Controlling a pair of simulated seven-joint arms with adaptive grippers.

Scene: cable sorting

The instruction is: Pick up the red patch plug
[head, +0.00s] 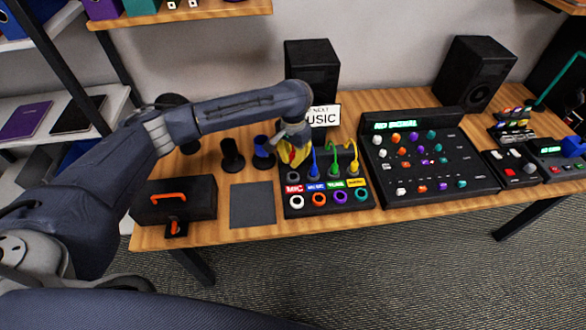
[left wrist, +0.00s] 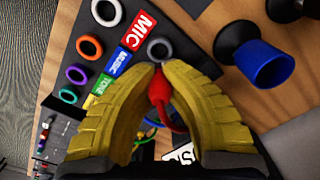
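The red patch plug (left wrist: 158,88) sits between the yellow fingers of my left gripper (left wrist: 160,68) in the left wrist view, with its red cable trailing behind. The fingertips close in on it from both sides. In the head view my left gripper (head: 293,157) points down over the left end of the black patch panel (head: 326,208), and a bit of red shows between the fingers. The grey ring socket (left wrist: 160,49) by the red MIC label (left wrist: 138,33) looks empty, just beyond the plug tip. My right gripper is not in view.
Blue (head: 314,168), green (head: 334,166) and yellow (head: 354,162) plugs stand in the panel beside my gripper. A mixer (head: 425,160) is to the right. A grey mat (head: 253,205) lies clear at the front left.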

